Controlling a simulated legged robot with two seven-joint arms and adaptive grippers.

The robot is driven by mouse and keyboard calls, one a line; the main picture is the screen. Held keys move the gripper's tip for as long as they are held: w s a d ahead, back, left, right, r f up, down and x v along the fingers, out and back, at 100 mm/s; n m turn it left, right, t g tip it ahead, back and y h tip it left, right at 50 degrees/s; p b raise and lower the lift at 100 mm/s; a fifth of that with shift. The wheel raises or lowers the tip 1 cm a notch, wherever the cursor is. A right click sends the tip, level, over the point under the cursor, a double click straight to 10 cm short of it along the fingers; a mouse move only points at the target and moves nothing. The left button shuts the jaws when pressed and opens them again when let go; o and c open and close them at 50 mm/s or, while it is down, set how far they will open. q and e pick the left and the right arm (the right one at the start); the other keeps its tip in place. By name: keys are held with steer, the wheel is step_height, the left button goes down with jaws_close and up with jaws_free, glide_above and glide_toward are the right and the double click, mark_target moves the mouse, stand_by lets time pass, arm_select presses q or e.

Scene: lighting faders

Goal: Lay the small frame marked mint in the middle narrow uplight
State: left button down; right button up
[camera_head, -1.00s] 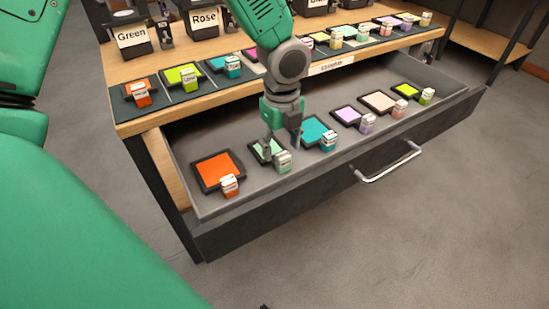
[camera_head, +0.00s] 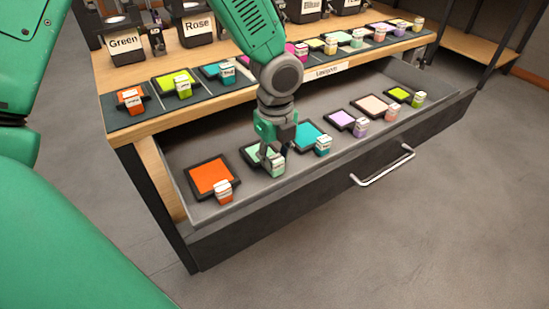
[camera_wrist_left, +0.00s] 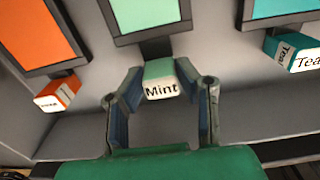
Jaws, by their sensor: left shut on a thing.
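The small mint frame (camera_head: 252,154) lies in the open drawer, between an orange frame and a teal one. It has a pale green pane, a dark border and a white-faced tag reading Mint. My left gripper (camera_head: 270,152) is down in the drawer at this tag. In the left wrist view the fingers (camera_wrist_left: 161,88) stand on both sides of the Mint tag (camera_wrist_left: 160,80), shut on it, and the pane (camera_wrist_left: 143,12) is cut by the top edge. I cannot tell which fixture is the middle narrow uplight. My right gripper is not in view.
The orange frame (camera_head: 211,175) and teal frame (camera_head: 308,135) lie close on either side. More frames lie farther right in the drawer. Black fixtures labelled Green (camera_head: 125,45) and Rose (camera_head: 198,27) stand on the wooden shelf behind a row of tagged frames. The drawer handle (camera_head: 383,168) sticks out in front.

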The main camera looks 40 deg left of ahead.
arm_select(q)
steer(key=r+p, duration=0.1)
steer(key=r, duration=0.2)
steer(key=r+p, duration=0.1)
steer(key=r, duration=0.1)
steer(key=d+r+p, duration=0.1)
steer(key=r, duration=0.2)
steer(key=shift+w+r+p, duration=0.1)
steer(key=shift+r+p, duration=0.2)
steer(key=shift+r, duration=0.05)
step_height(320, 180, up, 26)
steer(key=p, duration=2.9)
steer(key=shift+a, duration=0.2)
